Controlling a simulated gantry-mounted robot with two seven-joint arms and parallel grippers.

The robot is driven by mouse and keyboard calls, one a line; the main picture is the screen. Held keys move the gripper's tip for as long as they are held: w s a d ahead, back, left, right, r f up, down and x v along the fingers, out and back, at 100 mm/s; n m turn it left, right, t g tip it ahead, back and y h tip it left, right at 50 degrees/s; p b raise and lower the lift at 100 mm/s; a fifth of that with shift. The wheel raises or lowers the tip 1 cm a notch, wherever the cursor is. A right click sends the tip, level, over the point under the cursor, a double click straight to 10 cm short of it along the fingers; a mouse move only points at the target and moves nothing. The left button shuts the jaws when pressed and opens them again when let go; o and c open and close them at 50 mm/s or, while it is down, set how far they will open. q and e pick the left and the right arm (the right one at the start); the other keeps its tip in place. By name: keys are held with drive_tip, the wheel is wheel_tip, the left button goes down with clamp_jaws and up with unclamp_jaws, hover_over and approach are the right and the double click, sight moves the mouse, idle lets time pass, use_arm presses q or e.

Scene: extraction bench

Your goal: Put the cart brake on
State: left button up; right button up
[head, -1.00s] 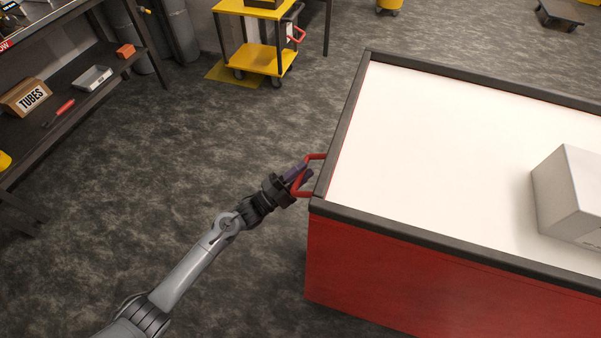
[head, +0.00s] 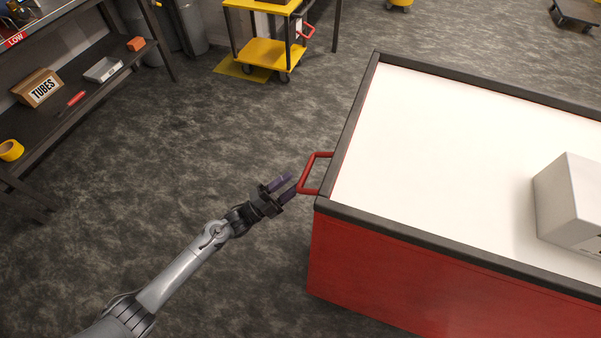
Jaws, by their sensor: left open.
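A large red cart (head: 420,275) with a white top and dark rim stands at the right. A red loop handle (head: 315,173) sticks out from its left side near the front corner. My left gripper (head: 290,184) is open and empty, just left of the handle, its purple fingers pointing toward it with a small gap. I cannot make out a brake lever or pedal on the cart; its wheels are hidden. My right gripper is not in view.
A white box (head: 570,200) sits on the cart top. A smaller yellow cart (head: 270,54) stands at the back. A dark shelf (head: 110,88) at the left holds a tubes box (head: 38,88), a tray and yellow tape (head: 10,150). The floor between is clear.

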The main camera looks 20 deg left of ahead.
use_arm(q)
drive_tip(key=shift+p+v, duration=0.3)
drive_tip(key=shift+v, duration=1.75)
